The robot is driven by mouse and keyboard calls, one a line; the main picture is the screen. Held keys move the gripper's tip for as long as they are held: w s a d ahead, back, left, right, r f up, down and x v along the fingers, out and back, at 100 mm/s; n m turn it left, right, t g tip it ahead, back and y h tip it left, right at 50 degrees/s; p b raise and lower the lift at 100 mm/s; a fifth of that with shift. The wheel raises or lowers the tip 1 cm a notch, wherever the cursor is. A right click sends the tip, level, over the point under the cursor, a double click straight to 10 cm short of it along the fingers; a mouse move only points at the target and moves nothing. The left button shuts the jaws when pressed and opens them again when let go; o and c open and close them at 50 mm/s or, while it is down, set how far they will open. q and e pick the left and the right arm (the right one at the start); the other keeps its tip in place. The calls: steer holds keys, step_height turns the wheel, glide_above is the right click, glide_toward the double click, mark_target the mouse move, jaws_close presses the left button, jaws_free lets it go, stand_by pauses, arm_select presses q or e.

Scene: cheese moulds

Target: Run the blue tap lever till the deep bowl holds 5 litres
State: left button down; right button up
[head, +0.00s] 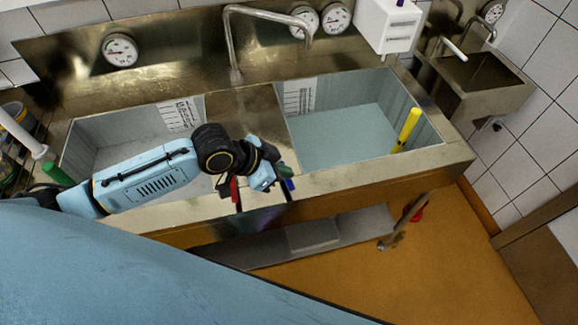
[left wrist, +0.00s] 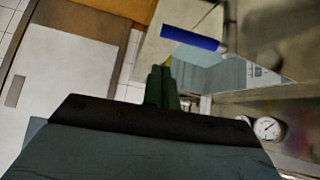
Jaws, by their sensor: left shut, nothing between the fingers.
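The blue tap lever (head: 289,184) is at the sink's front edge. It shows as a blue bar in the left wrist view (left wrist: 190,38). My left gripper (head: 284,170) is shut and empty, right beside the lever. In the left wrist view its dark green fingers (left wrist: 161,85) point towards the bar, with a small gap in the picture; I cannot tell contact. A red lever (head: 235,190) is left of it. The right bowl (head: 340,135) has a pale blue floor and a marked scale (head: 298,97); I cannot make out a water level. The left bowl (head: 95,145) is partly behind my arm. My right gripper is out of view.
A bent tap spout (head: 265,10) rises between the bowls. A yellow stick (head: 407,129) leans in the right bowl's corner. Dials (head: 121,50) are on the back wall. A small steel basin (head: 470,85) is at right. A low ledge (head: 310,238) runs below the sink.

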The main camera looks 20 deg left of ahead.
arm_select(q)
steer(key=w+d+f, duration=0.1)
steer(key=w, duration=0.1)
steer(key=w+d+f, duration=0.1)
steer(key=w+f, duration=0.1)
steer(key=w+d+f, duration=0.1)
steer(key=w, duration=0.1)
steer(key=shift+w+f, duration=0.25)
steer(key=shift+f, duration=0.05)
steer(key=shift+s+a+f+p, duration=0.15)
steer(key=shift+s+a+p, duration=0.3)
steer(key=shift+s+a, duration=0.15)
steer(key=shift+s+a+f+p, duration=0.15)
steer(key=shift+s+a+p, duration=0.3)
steer(key=shift+a, duration=0.2)
steer(key=shift+s+a+f, duration=0.1)
steer(key=shift+s+a, duration=0.2)
